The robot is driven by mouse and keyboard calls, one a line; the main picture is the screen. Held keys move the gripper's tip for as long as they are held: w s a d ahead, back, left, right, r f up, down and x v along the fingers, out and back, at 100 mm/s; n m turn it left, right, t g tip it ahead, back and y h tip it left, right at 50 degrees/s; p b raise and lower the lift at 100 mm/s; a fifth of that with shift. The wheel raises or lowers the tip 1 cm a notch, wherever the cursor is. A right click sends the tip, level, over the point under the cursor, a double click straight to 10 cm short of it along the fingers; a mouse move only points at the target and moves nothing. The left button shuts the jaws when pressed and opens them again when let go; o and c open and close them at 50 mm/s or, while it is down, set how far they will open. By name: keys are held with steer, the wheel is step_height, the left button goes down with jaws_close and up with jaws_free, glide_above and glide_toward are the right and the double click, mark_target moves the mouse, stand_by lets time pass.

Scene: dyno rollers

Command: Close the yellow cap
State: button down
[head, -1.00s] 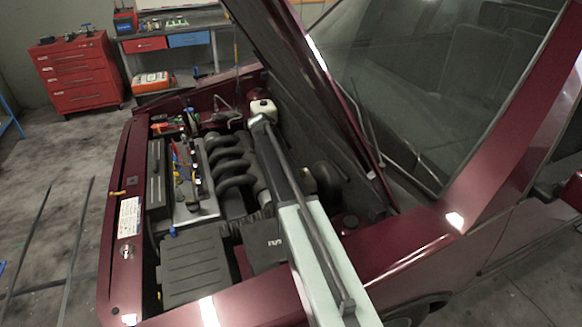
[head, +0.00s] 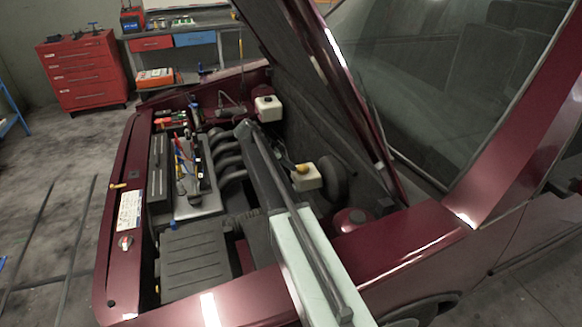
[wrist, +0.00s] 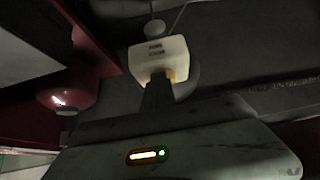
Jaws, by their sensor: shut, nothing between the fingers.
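The yellow cap (head: 302,168) sits on a small whitish reservoir (head: 308,180), just right of my arm in the head view. In the wrist view the reservoir (wrist: 158,52) is straight ahead, and yellow edges of the cap (wrist: 172,75) show beside my fingers. My gripper (wrist: 157,84) is shut with nothing in it, its tips in front of the cap. I cannot tell whether they touch it. The fingers hide the middle of the cap, and its exact angle is unclear.
The raised hood (head: 325,75) slants above the engine bay. A second white reservoir (head: 268,110) stands farther back. Black engine pipes (head: 228,160) lie left of my arm, and a dark red dome (head: 350,220) lies to its right. The maroon fender (head: 400,245) borders the bay.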

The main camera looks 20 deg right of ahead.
steer(key=shift+r+p, duration=0.8)
steer(key=shift+p, duration=0.05)
